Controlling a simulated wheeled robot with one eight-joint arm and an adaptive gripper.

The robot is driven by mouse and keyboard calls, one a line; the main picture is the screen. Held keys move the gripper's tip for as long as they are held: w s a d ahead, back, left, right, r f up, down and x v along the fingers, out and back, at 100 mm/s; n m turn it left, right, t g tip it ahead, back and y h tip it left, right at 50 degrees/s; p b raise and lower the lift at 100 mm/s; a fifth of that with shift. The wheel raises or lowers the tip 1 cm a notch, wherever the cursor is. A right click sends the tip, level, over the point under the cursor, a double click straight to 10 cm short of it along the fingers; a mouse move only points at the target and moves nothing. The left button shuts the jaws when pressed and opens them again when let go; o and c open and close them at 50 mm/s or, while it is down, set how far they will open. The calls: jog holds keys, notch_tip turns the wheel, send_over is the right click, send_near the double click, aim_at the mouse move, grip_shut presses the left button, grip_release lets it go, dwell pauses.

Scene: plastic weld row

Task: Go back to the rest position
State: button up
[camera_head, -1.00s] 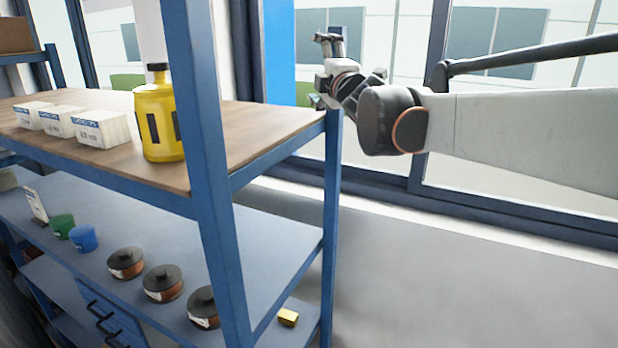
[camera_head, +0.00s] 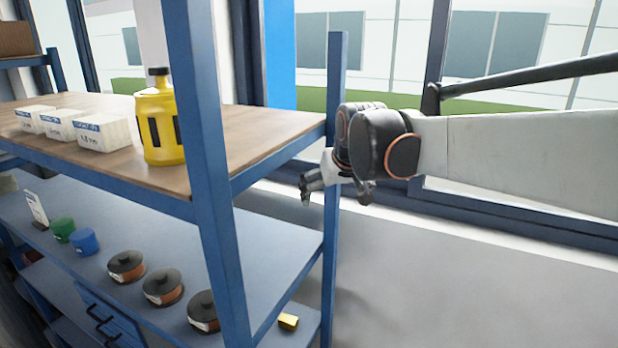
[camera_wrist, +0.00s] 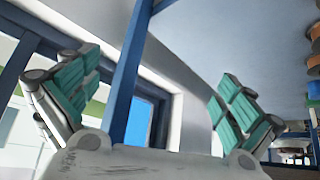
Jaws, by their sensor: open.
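My gripper (camera_head: 336,194) is at the right end of the blue shelf rack (camera_head: 215,200), close to its far right post and below the level of the wooden top. It points downward in the head view. In the wrist view my gripper (camera_wrist: 150,105) shows two green-padded fingers spread wide apart. Nothing is between the pads except the view of a blue post behind them. Whether the gripper touches the post cannot be told.
A yellow bottle (camera_head: 158,120) and white boxes (camera_head: 103,132) stand on the wooden top. Dark spools (camera_head: 163,286), a green tub (camera_head: 62,229) and a blue tub (camera_head: 84,241) are on the grey shelf below. Floor at right is clear.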

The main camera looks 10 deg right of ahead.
jog(key=s+f+b, duration=0.4)
jog(key=s+f, duration=0.3)
jog(key=s, duration=0.4)
jog(key=s+f+b, duration=0.3)
jog(key=s+f, duration=0.3)
jog(key=s, duration=0.4)
jog(key=s+f+b, duration=0.4)
jog(key=s+f, duration=0.3)
jog(key=s, duration=0.4)
jog(key=w+b+x, duration=0.1)
jog(key=b+x, duration=0.5)
jog(key=x, duration=0.4)
notch_tip(320, 180, down, 19)
jog(key=s+b, duration=0.2)
jog(key=b, duration=1.8)
jog(key=shift+s+a, duration=0.15)
jog(key=shift+s, duration=0.05)
